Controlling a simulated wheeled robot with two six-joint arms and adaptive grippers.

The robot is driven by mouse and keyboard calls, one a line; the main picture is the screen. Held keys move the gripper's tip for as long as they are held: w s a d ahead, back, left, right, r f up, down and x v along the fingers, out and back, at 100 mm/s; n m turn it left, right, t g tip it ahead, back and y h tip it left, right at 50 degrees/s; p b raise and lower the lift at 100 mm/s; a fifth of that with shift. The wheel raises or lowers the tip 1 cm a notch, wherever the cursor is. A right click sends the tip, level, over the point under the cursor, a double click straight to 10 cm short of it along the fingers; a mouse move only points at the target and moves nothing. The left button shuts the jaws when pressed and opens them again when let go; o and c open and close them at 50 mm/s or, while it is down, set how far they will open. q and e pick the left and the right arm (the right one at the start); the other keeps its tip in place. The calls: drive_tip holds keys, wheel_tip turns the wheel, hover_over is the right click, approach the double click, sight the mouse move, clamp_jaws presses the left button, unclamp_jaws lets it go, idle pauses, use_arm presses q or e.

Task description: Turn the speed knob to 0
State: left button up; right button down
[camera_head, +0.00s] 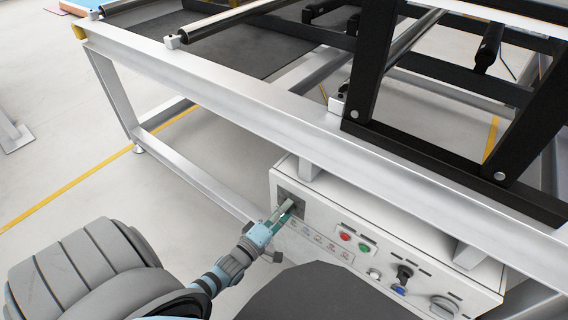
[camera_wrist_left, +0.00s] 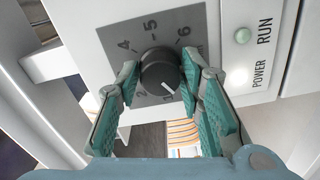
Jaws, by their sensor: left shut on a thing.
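The speed knob (camera_wrist_left: 160,72) is a round black dial with a white pointer line, on a grey numbered plate (camera_wrist_left: 118,40). The pointer aims down and to the right in the left wrist view; the mark it points at is not readable. The numbers 4, 5 and 6 are legible around the upper side. My left gripper (camera_wrist_left: 161,76) has one teal-padded finger on each side of the knob and is shut on it. In the head view the left gripper (camera_head: 287,208) reaches the left end of the control box (camera_head: 330,217) and mostly hides the knob. My right gripper is not in view.
A green button (camera_head: 364,247), a red button (camera_head: 346,236), and several other controls line the box front. A silver frame beam (camera_head: 240,110) and black supports (camera_head: 375,60) stand above and behind the box. Open floor (camera_head: 60,130) lies to the left.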

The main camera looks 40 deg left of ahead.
use_arm(q)
drive_tip(key=shift+n, duration=1.2)
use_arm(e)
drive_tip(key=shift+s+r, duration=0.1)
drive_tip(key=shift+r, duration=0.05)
use_arm(q)
drive_tip(key=o, duration=0.9)
drive_tip(key=shift+c, duration=0.2)
drive_tip(key=o, duration=0.3)
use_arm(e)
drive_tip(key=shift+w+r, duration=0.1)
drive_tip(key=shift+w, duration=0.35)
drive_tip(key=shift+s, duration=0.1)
use_arm(q)
drive_tip(key=s, duration=1.2)
drive_tip(key=shift+d, duration=0.15)
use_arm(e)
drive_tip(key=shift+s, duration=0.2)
